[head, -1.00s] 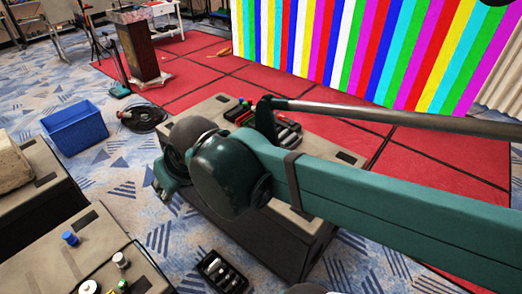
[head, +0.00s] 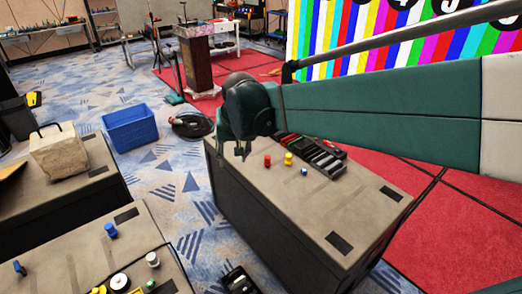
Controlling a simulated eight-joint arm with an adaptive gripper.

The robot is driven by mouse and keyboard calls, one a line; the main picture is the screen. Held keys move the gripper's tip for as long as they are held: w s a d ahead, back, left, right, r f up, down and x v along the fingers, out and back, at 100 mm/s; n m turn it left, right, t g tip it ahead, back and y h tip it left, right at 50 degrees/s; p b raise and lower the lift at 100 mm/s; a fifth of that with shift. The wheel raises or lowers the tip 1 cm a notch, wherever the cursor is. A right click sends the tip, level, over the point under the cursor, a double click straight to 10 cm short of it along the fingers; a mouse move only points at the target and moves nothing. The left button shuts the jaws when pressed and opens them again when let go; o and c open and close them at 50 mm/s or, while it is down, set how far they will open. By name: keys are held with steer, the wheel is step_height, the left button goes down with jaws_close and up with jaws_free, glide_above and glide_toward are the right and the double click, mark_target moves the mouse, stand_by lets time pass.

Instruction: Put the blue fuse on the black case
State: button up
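Several blue pieces show. A blue cylinder (head: 111,230) stands on the near left case top, and another blue piece (head: 19,268) is at that top's left edge. A small blue and white piece (head: 304,171) lies on the middle case (head: 350,205), which has dark sides and a grey-brown top. I cannot tell which one is the fuse. A black compartmented tray (head: 325,160) lies on the middle case, and a dark container (head: 240,281) is on the floor. My gripper (head: 243,152) hangs above the middle case's far left corner; its fingers are too small to read.
A red piece (head: 267,160) and a yellow piece (head: 288,158) stand beside the tray. White, yellow and green pieces crowd the near left case (head: 75,255). A blue bin (head: 130,127) and a coiled cable (head: 192,124) are on the floor. The middle case's front top is clear.

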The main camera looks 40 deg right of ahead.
steer(key=w+d+f+m+g, duration=0.1)
steer(key=w+d+f+m, duration=0.15)
steer(key=d, duration=0.35)
steer(key=w+d+f+m, duration=0.1)
steer(key=w+d+f, duration=0.1)
steer(key=w+d, duration=0.35)
steer(key=m+g+y, duration=0.1)
steer(key=m+g, duration=0.2)
steer(key=m, duration=0.5)
glide_toward(304, 172)
steer(key=shift+w+d+f, duration=0.3)
steer(key=shift+w+d, duration=0.15)
steer(key=shift+w, duration=0.2)
steer(key=shift+s+d+f, duration=0.2)
steer(key=shift+d+f, duration=0.15)
steer(key=shift+f, duration=0.05)
steer(key=shift+f, duration=1.3)
